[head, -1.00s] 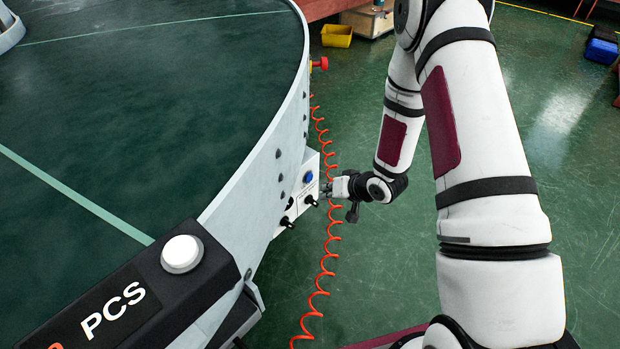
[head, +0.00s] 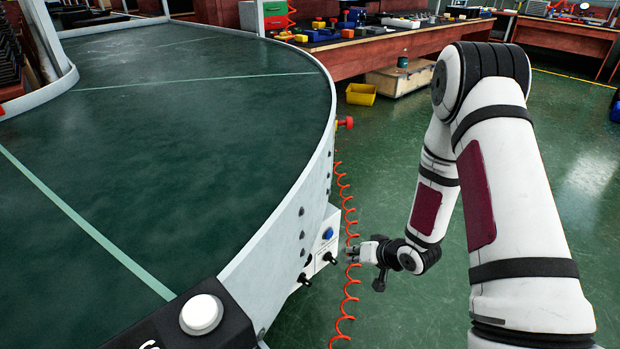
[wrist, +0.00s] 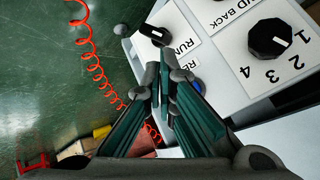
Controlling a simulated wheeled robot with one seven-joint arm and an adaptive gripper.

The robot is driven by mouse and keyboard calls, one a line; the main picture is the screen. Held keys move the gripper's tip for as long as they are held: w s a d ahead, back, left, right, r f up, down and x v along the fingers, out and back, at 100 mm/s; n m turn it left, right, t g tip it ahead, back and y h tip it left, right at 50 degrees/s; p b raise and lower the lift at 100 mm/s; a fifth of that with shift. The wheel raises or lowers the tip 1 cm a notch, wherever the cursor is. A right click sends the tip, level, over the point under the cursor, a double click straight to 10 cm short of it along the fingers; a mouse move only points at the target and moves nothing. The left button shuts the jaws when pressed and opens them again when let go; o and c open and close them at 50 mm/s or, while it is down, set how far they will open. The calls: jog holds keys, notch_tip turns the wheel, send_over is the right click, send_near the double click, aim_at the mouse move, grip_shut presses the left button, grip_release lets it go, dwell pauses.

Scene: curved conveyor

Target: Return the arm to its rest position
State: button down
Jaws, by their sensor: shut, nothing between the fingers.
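My gripper (head: 352,254) is at the end of my white arm, just right of the conveyor's control box in the head view. In the wrist view my gripper (wrist: 160,92) has its fingertips together, with nothing seen between them. The white control panel (wrist: 235,55) is close behind the fingers, with a black RUN switch (wrist: 155,35) and a numbered black knob (wrist: 269,39). A blue button (wrist: 196,86) is partly hidden by the fingers. In the head view the blue button (head: 328,234) shows on the box. I cannot tell whether the fingers touch the panel.
The curved conveyor (head: 180,120) fills the left. An orange coiled hose (head: 348,215) hangs beside my gripper. A red knob (head: 345,123) juts from the conveyor's side. A yellow bin (head: 361,94) and a workbench (head: 420,45) stand behind. Green floor is open on the right.

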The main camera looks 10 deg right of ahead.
jog(key=s+d+r+g+h, duration=0.1)
jog(key=s+d+r+h, duration=0.1)
jog(key=r, duration=0.5)
jog(key=s+d+r+g+h, duration=0.1)
jog(key=s+d+r+h, duration=0.15)
jog(key=r, duration=0.55)
jog(key=s+d+r+g+h, duration=0.1)
jog(key=s+d+r, duration=0.15)
jog(key=r, duration=0.45)
jog(key=s+a+r+g, duration=0.2)
jog(key=s+a+r, duration=0.15)
jog(key=s, duration=0.75)
jog(key=s+a+r+n+g+y, duration=0.15)
jog(key=s+r, duration=0.35)
jog(key=s, duration=0.6)
jog(key=s+a+r+m+g, duration=0.1)
jog(key=s+a+r, duration=0.3)
jog(key=s, duration=0.6)
notch_tip(320, 180, up, 35)
jog(key=d+t+p, duration=0.1)
jog(key=t+p, duration=0.3)
jog(key=p, duration=2.8)
jog(key=shift+d+f+n, duration=0.2)
jog(key=shift+d+n, duration=0.1)
jog(key=shift+n, duration=0.15)
